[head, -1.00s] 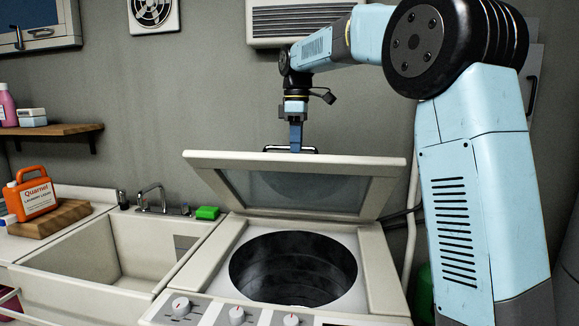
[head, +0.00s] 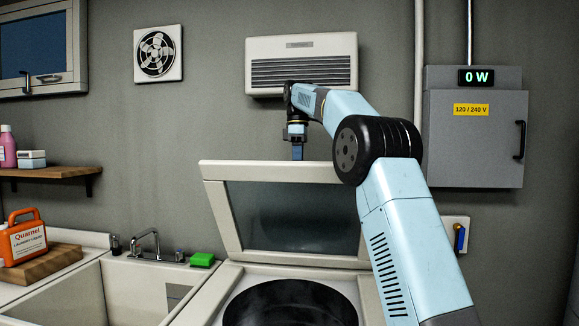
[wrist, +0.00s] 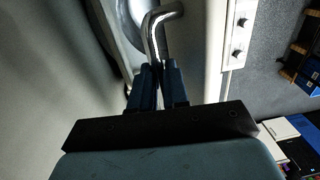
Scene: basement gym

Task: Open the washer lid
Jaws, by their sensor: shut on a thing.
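The washer lid (head: 217,215) is a pale frame with a dark glass pane (head: 290,215). It stands raised and steep behind the round dark drum opening (head: 290,302). My gripper (head: 297,155) is at the lid's top edge, where the lid hides the fingertips in the head view. In the wrist view my gripper (wrist: 156,75) has its blue fingers closed around a bent metal bar, the lid handle (wrist: 160,20). The lid's pale edge shows beside it.
A grey wall box (head: 473,140) hangs right of my arm, and a vented heater (head: 301,65) hangs above the lid. Left are a sink (head: 130,290) with a tap (head: 146,243), a green sponge (head: 203,259) and an orange laundry jug (head: 24,240). A shelf (head: 45,171) is further left.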

